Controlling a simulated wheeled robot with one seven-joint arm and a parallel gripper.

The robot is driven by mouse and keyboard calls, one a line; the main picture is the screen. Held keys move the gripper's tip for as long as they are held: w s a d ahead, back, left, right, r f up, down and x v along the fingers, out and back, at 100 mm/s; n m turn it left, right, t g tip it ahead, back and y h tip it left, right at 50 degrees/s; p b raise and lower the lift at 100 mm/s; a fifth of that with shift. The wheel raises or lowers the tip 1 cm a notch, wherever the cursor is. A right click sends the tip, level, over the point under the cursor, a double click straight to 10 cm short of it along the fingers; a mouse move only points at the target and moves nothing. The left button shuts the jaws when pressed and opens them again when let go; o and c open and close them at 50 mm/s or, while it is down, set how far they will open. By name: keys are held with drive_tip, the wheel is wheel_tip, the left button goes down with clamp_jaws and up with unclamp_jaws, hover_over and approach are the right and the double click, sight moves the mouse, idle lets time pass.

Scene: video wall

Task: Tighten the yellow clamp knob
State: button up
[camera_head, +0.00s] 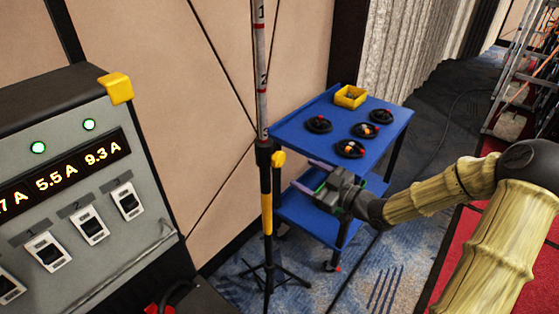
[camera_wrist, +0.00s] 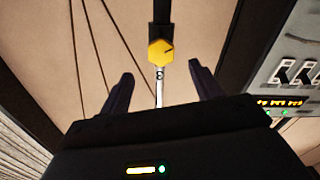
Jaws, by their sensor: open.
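The yellow clamp knob (camera_head: 278,158) sticks out from the right side of a black clamp on an upright pole (camera_head: 265,190) with a yellow-and-black lower part and a tripod base. In the wrist view the knob (camera_wrist: 160,53) is a yellow many-sided disc with a dark mark on its face, ahead of the fingers and roughly midway between them. My gripper (camera_head: 318,178) is right of the pole and a little lower than the knob. In the wrist view its two dark fingers (camera_wrist: 160,87) are spread apart with nothing between them. The knob is apart from both fingers.
A blue cart (camera_head: 290,130) with black coiled items and a yellow bin (camera_head: 350,97) stands behind my gripper. A grey power panel (camera_head: 70,150) with switches and lit readouts is at the left. A ladder (camera_head: 525,75) stands at the far right.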

sight(281, 162)
drive_tip(key=x, duration=1)
drive_tip(key=shift+p, duration=0.35)
drive_tip(key=c, duration=1)
